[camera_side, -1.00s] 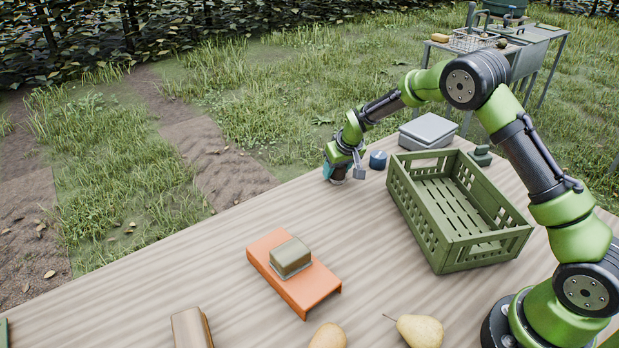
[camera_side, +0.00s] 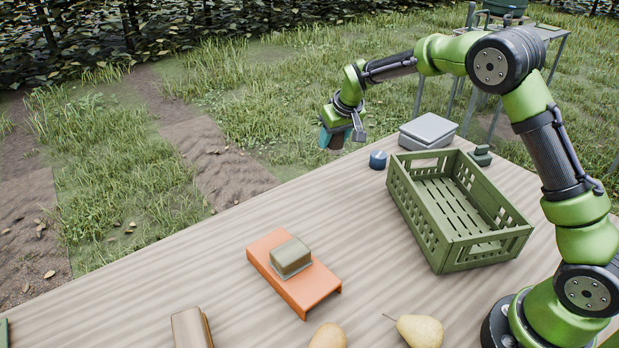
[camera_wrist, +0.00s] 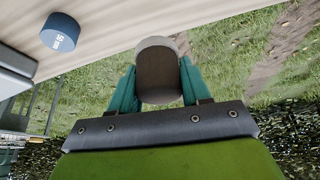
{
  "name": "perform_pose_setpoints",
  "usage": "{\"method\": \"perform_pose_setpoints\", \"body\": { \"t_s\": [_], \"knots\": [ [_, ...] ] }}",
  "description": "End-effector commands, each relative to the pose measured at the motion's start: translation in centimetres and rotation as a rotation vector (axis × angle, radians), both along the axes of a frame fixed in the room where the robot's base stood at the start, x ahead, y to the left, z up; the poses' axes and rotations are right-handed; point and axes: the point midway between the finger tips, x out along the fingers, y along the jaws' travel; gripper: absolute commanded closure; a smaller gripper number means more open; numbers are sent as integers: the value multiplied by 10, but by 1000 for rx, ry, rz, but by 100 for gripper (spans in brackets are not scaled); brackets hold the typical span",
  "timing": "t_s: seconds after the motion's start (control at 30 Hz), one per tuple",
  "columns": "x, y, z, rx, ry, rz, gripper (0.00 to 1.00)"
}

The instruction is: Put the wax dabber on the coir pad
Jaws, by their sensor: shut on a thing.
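My gripper (camera_side: 334,134) is raised above the far edge of the wooden table in the side view. Its teal fingers are shut on a dark brown, rounded thing with a paler end, which I take for the wax dabber (camera_wrist: 158,75). In the wrist view it sits between both fingers, clear of the table. I cannot tell for sure which thing is the coir pad. A tan-brown block (camera_side: 190,328) lies at the bottom edge of the side view, partly cut off. An olive block (camera_side: 290,256) sits on an orange stand (camera_side: 318,291) mid-table.
A green slatted crate (camera_side: 440,255) stands right of centre. Behind it are a grey scale-like box (camera_side: 428,130), a blue cylinder (camera_side: 378,160) and a small dark green thing (camera_side: 481,155). Two pears (camera_side: 419,330) (camera_side: 328,337) lie at the front.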

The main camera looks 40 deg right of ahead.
Motion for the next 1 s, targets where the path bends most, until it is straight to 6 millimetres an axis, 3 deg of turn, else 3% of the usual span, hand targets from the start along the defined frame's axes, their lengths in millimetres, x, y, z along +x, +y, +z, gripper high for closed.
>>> {"method": "perform_pose_setpoints", "body": {
  "t_s": [0.17, 0.37, 0.57, 0.7, 0.83, 1.0],
  "knots": [
    [-9, 71, 16, 2, -1, 117, 83],
    [-49, 171, 23, 1, -1, 333, 83],
    [-112, 260, 25, 0, 0, 593, 83],
    [-168, 312, 24, -1, -1, 790, 83],
    [-226, 348, 21, -1, -2, 983, 82],
    [-285, 370, 12, -2, -2, 1188, 82]
  ]
}}
